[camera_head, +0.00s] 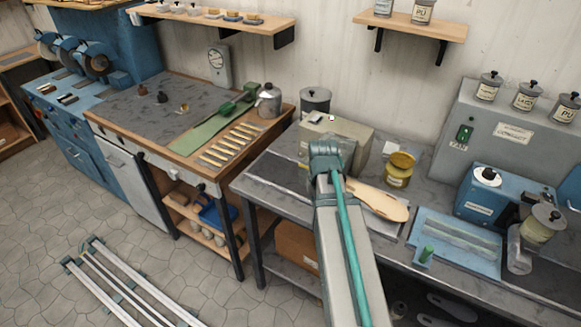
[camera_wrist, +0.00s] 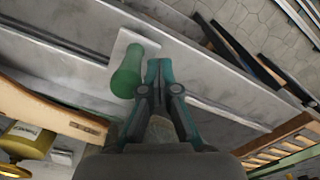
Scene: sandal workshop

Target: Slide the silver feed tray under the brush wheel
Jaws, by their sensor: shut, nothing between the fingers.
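In the wrist view, a small pale silver plate (camera_wrist: 121,44) with an upright green handle (camera_wrist: 127,72) lies on the grey bench near its front edge; it looks like the feed tray. My gripper (camera_wrist: 159,64) is shut and empty, its fingertips just right of the handle; whether they touch it I cannot tell. In the head view, my gripper (camera_head: 326,150) is in front of a beige box-shaped machine (camera_head: 350,133), and my arm hides the plate and handle. I cannot make out the brush wheel; part of the machine is hidden behind my gripper.
A wooden sole shape (camera_head: 380,204) and a yellow tin (camera_head: 399,170) are right of my arm on the grey bench (camera_head: 275,196). Farther right are a blue grooved board (camera_head: 457,240) with a green peg and a blue machine (camera_head: 485,198). A wood-edged worktable (camera_head: 145,100) stands left.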

